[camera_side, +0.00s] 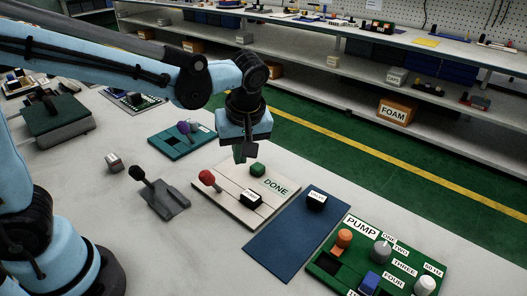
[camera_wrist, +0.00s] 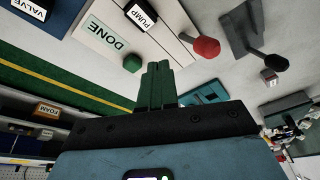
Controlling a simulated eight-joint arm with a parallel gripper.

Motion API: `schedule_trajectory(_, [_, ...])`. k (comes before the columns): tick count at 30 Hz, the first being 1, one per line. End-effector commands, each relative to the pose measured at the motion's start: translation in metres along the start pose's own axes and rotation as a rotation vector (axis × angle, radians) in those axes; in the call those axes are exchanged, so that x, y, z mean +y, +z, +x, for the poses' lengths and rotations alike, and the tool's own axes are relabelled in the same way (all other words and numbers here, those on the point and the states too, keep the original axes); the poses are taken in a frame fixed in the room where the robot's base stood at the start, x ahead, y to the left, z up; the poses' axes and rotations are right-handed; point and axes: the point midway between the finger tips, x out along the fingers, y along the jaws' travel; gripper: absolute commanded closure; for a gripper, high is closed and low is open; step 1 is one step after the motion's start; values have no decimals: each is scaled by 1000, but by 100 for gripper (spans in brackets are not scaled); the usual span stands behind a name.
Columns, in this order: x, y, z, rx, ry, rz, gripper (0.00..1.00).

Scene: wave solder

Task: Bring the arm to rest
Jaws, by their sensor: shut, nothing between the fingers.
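My gripper (camera_side: 240,155) is shut and empty, hanging above the table just behind the cream DONE board (camera_side: 228,205) in the side view. In the wrist view its green fingers (camera_wrist: 157,68) are together and point toward the board. The board carries a red knob (camera_side: 207,177), a green knob (camera_side: 258,169) and a black block (camera_side: 251,198), which reads PUMP in the wrist view (camera_wrist: 141,15). The fingertips appear close to the green knob but apart from it. My arm reaches in from the left.
A blue mat (camera_side: 283,243) holds a black block (camera_side: 316,199), labelled VALVE in the wrist view. The green PUMP panel (camera_side: 322,262) stands at front right. A grey plate (camera_side: 168,204) with a black knob and a teal tray (camera_side: 170,147) lie left. Shelves stand behind.

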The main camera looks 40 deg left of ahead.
Motion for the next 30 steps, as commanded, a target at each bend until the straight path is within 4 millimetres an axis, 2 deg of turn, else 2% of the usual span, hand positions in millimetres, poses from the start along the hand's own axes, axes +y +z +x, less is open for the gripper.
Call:
schedule_trajectory(6, [2,-1,-38,0,0,2,100])
schedule_trajectory(15, [3,-1,-68,0,0,1,100])
schedule_trajectory(19, [-1,-3,-71,-4,13,23,100])
schedule_trajectory(22, [-10,-7,-68,-14,56,98,100])
schedule_trajectory(30, [-54,-16,-45,40,293,489,100])
